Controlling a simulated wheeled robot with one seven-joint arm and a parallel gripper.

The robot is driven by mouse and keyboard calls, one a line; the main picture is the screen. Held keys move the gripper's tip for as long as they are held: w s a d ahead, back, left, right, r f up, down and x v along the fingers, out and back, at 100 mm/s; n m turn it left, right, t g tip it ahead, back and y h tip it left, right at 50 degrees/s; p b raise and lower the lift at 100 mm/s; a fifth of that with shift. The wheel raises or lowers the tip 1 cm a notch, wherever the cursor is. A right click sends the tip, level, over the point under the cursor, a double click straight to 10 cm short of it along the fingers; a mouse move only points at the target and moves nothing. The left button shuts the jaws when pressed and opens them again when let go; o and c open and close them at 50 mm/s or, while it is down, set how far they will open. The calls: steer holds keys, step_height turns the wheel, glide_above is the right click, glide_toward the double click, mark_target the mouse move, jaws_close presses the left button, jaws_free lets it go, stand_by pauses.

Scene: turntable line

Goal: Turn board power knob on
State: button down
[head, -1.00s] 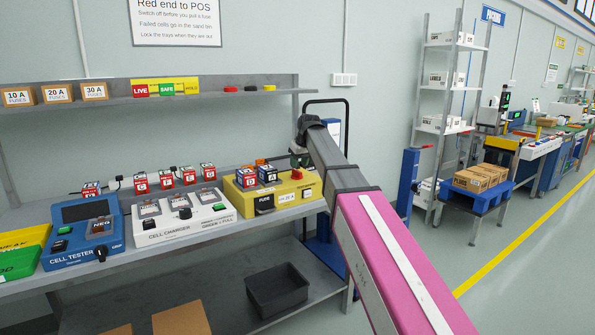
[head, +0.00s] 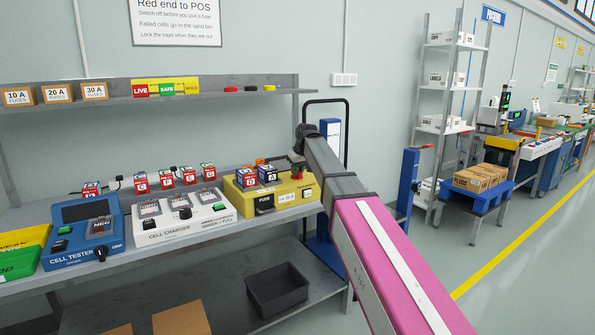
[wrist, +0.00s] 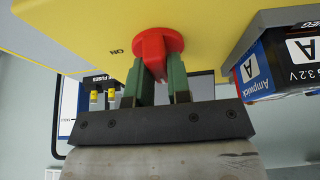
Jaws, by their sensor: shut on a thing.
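The red power knob (wrist: 158,45) is on the yellow power board (wrist: 95,22). In the wrist view an "ON" mark stands left of the knob, and the knob's grip ridge points down the picture, not toward that mark. My gripper (wrist: 164,80) has its green fingers on both sides of the ridge and is shut on it. In the head view the yellow board (head: 241,206) is at the right end of the bench, with the red knob (head: 297,177) at its back right. My gripper there is mostly hidden by my arm.
A blue-and-black cell (wrist: 285,65) marked A sits in a holder close right of my gripper in the wrist view. The white cell charger (head: 165,235) and blue cell tester (head: 75,255) stand left of the board. A shelf (head: 220,88) runs above.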

steer(key=shift+m, duration=0.3)
steer(key=m, duration=0.1)
steer(key=m+h, duration=0.1)
steer(key=m, duration=0.1)
steer(key=shift+a+m+t+h, duration=0.1)
steer(key=shift+m+t+h, duration=0.2)
steer(key=m+h, duration=0.1)
steer(key=m, duration=0.2)
steer(key=shift+m, duration=0.4)
steer(key=m+h, duration=0.1)
steer(key=m, duration=0.2)
steer(key=shift+h, duration=0.4)
steer(key=shift+a+m+g+h, duration=0.1)
steer(key=shift+m+g+h, duration=0.4)
steer(key=shift+m, duration=1.4)
steer(key=c, duration=1.1)
jaws_free()
steer(key=shift+o, duration=0.2)
